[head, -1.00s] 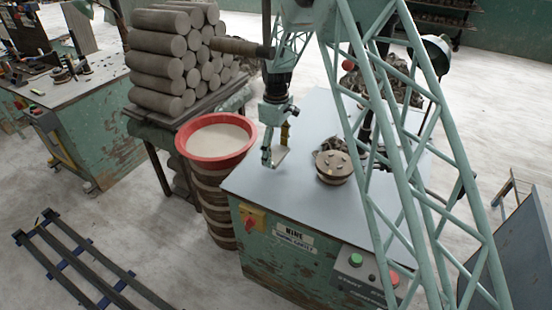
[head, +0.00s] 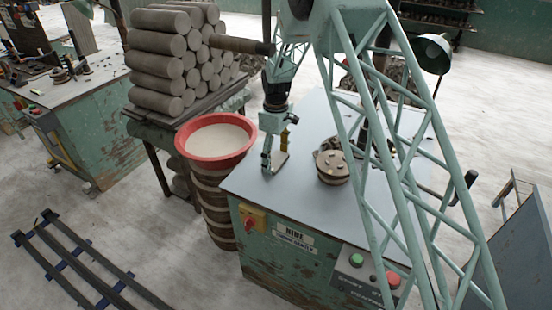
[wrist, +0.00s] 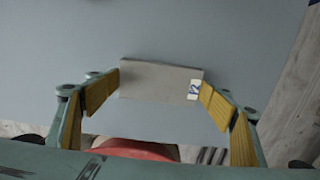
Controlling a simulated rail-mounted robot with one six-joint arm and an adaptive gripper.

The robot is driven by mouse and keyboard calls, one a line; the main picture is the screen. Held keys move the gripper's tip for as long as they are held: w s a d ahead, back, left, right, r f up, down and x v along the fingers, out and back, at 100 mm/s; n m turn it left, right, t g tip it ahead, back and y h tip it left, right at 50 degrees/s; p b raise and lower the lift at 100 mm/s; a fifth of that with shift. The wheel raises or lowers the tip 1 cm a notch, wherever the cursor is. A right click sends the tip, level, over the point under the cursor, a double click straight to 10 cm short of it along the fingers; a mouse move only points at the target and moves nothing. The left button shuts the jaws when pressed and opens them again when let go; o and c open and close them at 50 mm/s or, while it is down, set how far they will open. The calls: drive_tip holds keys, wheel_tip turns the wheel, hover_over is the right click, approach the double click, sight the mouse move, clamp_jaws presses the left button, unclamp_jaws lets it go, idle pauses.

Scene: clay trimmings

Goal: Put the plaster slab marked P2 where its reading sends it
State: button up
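The pale grey plaster slab (wrist: 158,80) lies crosswise between my fingers in the wrist view. A small white label with blue marking, which looks like P2, sits at its right end. My gripper (wrist: 161,82) has a yellow pad against each end of the slab and appears shut on it. In the head view my gripper (head: 275,163) is low over the left part of the grey-topped bench (head: 300,205), near its left edge. The slab (head: 281,160) is partly hidden there by the fingers. I cannot tell whether it touches the bench top.
A red basin (head: 215,158) with pale contents stands left of the bench. A round brown piece (head: 332,167) sits on the bench right of my gripper. Clay cylinders (head: 160,55) are stacked at the back left. Green and red buttons (head: 356,260) are on the front panel.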

sight(276, 160)
drive_tip(key=o, duration=0.3)
drive_tip(key=shift+o, duration=0.2)
drive_tip(key=shift+r, duration=0.1)
wheel_tip(276, 160, up, 12)
drive_tip(key=p, duration=0.1)
drive_tip(key=shift+p, duration=0.4)
drive_tip(key=shift+r, duration=0.1)
idle(0.7)
